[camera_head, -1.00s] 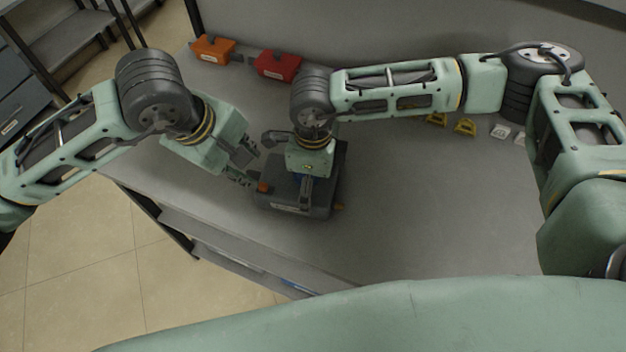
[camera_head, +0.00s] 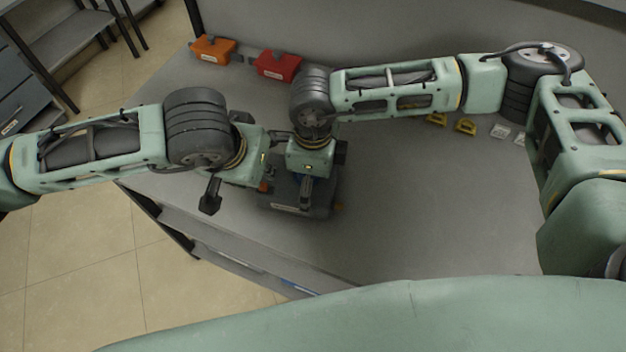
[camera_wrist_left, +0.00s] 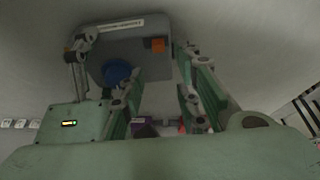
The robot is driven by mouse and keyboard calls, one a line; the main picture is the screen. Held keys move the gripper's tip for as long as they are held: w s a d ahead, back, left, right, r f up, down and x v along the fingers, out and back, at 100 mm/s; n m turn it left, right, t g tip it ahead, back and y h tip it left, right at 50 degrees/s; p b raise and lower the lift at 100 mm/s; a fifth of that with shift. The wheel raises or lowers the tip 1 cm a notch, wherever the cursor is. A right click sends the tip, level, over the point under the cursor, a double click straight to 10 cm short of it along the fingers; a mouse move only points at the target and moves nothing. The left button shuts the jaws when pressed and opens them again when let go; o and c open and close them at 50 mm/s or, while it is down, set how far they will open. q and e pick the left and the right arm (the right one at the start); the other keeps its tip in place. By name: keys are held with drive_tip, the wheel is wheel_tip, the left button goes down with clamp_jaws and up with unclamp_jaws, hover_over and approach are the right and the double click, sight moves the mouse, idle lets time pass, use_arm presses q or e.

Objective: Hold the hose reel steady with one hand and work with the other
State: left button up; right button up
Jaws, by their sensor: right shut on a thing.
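The hose reel is a dark grey case (camera_head: 325,205) on the bench, partly hidden under both grippers in the head view. In the left wrist view the case (camera_wrist_left: 150,65) shows a blue round part, an orange block and a pale label. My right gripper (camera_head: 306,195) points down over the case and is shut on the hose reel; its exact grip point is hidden. My left gripper (camera_head: 258,172) is beside the case on its left. In the left wrist view its fingers (camera_wrist_left: 160,92) are spread apart with nothing held between them. I cannot tell whether they touch the case.
An orange box (camera_head: 213,49) and a red box (camera_head: 278,65) stand at the back of the grey bench (camera_head: 420,210). Small yellow pieces (camera_head: 465,125) and white pieces (camera_head: 500,131) lie at the right, near my right arm. The bench front is clear.

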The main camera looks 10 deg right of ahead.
sight(262, 187)
use_arm(q)
drive_tip(key=shift+f, duration=2.95)
drive_tip(key=shift+c, duration=0.6)
